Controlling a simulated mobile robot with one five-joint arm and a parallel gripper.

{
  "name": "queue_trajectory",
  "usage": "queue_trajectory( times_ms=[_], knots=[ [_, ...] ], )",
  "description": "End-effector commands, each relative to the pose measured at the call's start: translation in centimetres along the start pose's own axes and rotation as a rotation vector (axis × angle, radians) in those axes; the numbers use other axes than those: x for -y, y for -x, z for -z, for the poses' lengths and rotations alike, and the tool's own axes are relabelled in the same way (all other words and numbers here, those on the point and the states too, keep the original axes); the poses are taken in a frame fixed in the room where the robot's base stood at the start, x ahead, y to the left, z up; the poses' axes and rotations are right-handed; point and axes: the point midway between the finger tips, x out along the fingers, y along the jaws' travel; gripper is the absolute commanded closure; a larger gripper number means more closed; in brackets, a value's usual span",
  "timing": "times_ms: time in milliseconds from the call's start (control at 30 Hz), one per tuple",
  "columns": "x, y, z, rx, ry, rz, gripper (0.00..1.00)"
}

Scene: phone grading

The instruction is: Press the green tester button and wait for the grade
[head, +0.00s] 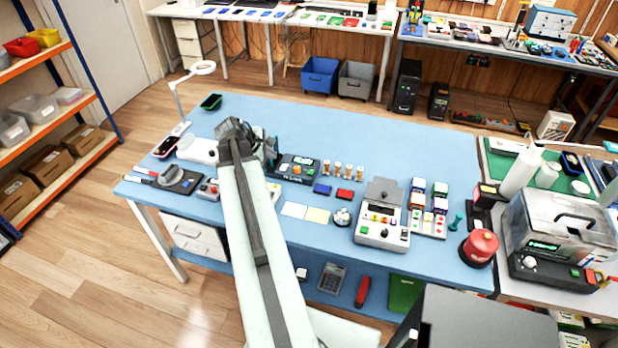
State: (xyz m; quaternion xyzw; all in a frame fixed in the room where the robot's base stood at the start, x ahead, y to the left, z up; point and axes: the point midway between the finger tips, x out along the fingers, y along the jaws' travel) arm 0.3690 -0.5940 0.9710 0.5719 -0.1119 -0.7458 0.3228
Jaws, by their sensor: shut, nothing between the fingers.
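My gripper (271,153) is at the far end of my raised arm, near the left-centre of the blue table (330,125). It is small and partly hidden by my own wrist, and looks shut and empty. A dark device (297,168) with a small display and an orange part lies just right of it. A light grey device (382,235) with a raised lid stands farther right, with small coloured buttons on its front, one of them green. I cannot tell for certain which device is the tester, and no grade is readable. My gripper is well apart from the grey device.
Small brass-coloured pieces (343,172), a blue block (322,189) and a red block (345,195) lie between the devices. The table's far middle is clear.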

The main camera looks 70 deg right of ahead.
Motion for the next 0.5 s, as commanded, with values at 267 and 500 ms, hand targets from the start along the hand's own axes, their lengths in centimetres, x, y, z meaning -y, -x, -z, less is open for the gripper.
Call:
queue_trajectory(
  times_ms=[267,500],
  knots=[
    [-2.2,-5.1,-10.6,0.141,0.119,-0.035,1.00],
    [-2.4,-5.5,-11.8,0.158,0.138,-0.037,1.00]
  ],
)
